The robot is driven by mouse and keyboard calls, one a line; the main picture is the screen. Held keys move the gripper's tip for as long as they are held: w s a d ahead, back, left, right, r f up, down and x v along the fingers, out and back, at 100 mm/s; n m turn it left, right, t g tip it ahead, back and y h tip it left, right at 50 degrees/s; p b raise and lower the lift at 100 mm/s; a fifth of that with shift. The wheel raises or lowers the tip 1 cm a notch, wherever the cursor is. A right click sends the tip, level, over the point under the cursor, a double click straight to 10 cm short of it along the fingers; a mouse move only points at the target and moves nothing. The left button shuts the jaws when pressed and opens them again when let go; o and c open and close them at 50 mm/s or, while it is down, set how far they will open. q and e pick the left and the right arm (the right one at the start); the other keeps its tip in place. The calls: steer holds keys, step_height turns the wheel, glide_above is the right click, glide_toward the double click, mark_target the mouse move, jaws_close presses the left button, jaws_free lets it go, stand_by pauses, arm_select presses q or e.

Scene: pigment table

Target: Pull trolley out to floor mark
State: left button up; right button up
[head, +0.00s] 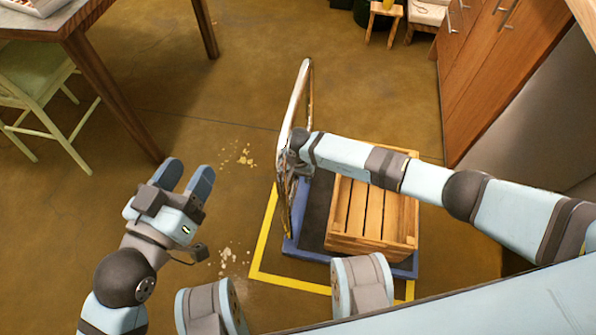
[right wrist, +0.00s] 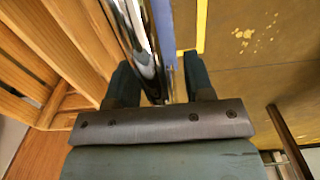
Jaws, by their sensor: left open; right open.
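The trolley has a blue deck (head: 300,247) and an upright metal handle (head: 296,95) on its left side. A slatted wooden crate (head: 372,243) sits on the deck. The yellow floor mark (head: 261,245) shows along the deck's left and near sides, with the deck inside those lines; its far side is hidden. My right gripper (head: 291,158) is at the handle. In the right wrist view the handle (right wrist: 143,50) runs between the open fingers (right wrist: 160,85), nearer the left one. My left gripper (head: 187,175) is open and empty over the floor, left of the trolley.
A wooden table (head: 75,25) and a green chair (head: 35,85) stand at the upper left. Wooden cabinets (head: 490,65) line the right. A small stool (head: 383,15) is at the back. Pale splotches (head: 240,155) mark the floor. The floor between table and trolley is otherwise clear.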

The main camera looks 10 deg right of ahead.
jaws_close()
stand_by(1.4)
